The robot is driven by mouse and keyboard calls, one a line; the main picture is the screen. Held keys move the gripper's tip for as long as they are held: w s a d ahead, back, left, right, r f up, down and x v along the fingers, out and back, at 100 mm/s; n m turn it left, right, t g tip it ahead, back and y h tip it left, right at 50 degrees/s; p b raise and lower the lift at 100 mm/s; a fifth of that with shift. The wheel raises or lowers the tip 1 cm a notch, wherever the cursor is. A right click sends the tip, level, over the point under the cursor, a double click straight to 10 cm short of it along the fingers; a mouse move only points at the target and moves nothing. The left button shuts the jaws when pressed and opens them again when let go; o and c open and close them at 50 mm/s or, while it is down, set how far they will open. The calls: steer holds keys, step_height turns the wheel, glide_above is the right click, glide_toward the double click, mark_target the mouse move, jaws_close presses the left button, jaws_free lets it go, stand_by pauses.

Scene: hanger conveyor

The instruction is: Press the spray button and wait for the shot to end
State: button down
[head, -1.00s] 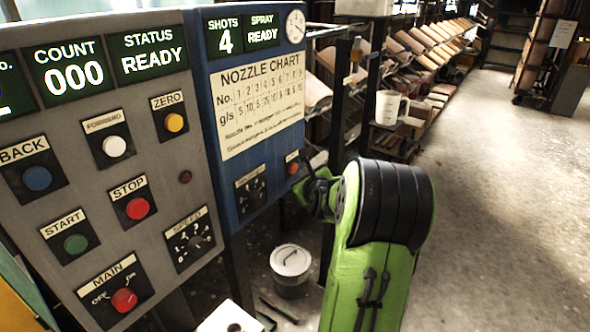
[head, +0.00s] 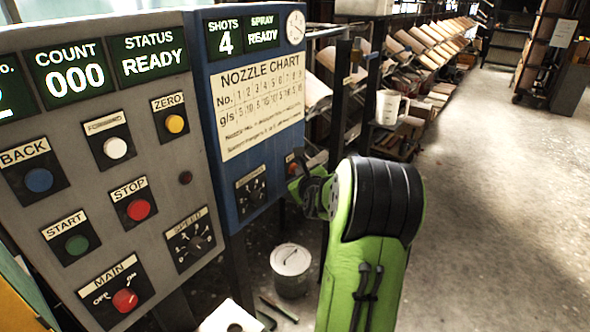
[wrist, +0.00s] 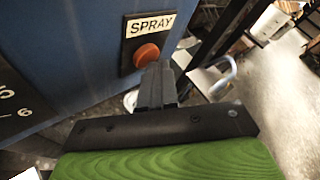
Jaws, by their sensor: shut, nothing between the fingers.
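The orange-red spray button (wrist: 146,55) sits under a SPRAY label on the blue panel (wrist: 70,40) in the wrist view. My gripper (wrist: 157,68) is shut and empty, its fingertips just below and right of the button in the picture. I cannot tell whether they touch it. In the head view my gripper (head: 294,183) is at the lower right edge of the blue panel (head: 232,187), close to the button, which is hardly visible there. The spray display (head: 263,38) reads READY and the shots display (head: 225,44) reads 4.
The grey control panel (head: 85,200) with several buttons and dials stands left of the blue one. A lidded bucket (head: 291,270) is on the floor below. Floor at the right is clear.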

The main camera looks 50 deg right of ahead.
steer(key=shift+w, duration=0.2)
stand_by(0.4)
steer(key=shift+s, duration=0.85)
steer(key=s, duration=0.1)
steer(key=s+b, duration=0.1)
steer(key=s, duration=0.3)
steer(key=shift+d+b, duration=0.25)
steer(key=shift+b, duration=0.05)
stand_by(0.5)
